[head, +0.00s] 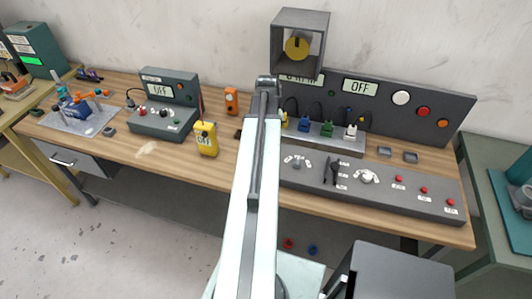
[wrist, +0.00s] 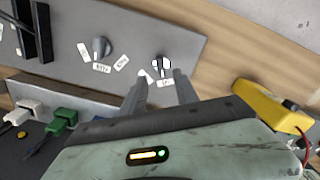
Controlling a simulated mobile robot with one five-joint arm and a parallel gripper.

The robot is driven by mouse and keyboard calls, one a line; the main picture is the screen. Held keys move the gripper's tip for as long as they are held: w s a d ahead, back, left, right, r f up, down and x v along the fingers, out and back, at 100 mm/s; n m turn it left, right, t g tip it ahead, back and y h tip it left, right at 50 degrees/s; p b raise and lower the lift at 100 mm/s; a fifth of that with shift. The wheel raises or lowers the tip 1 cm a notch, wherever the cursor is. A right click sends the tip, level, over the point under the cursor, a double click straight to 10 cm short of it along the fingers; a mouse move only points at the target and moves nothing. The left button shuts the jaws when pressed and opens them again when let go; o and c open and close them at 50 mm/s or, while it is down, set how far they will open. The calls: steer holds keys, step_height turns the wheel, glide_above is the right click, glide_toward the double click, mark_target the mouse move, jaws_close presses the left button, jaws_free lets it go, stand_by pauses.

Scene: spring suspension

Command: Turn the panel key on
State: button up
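The panel key (wrist: 161,65) is a small dark and white piece on the sloping grey panel (wrist: 185,30) in the wrist view. A white label lies just below it. My gripper (wrist: 160,85) is open, with its two grey fingers reaching toward the key, one on each side of the label. The fingertips appear just short of the key in the picture; I cannot tell the depth gap or whether they touch. Nothing shows between the fingers except the panel and label. In the head view my arm covers the key and gripper, while the grey panel (head: 400,205) shows to its right.
A grey knob (wrist: 101,48) and black levers (wrist: 36,30) are left of the key in the wrist view. Green (wrist: 60,120) and white plugs stand at lower left, and a yellow box (wrist: 270,105) at right. Red buttons (head: 424,190) line the panel's right side.

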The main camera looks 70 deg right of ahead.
step_height(320, 180, down, 8)
steer(key=b, duration=0.7)
steer(key=shift+r, duration=0.15)
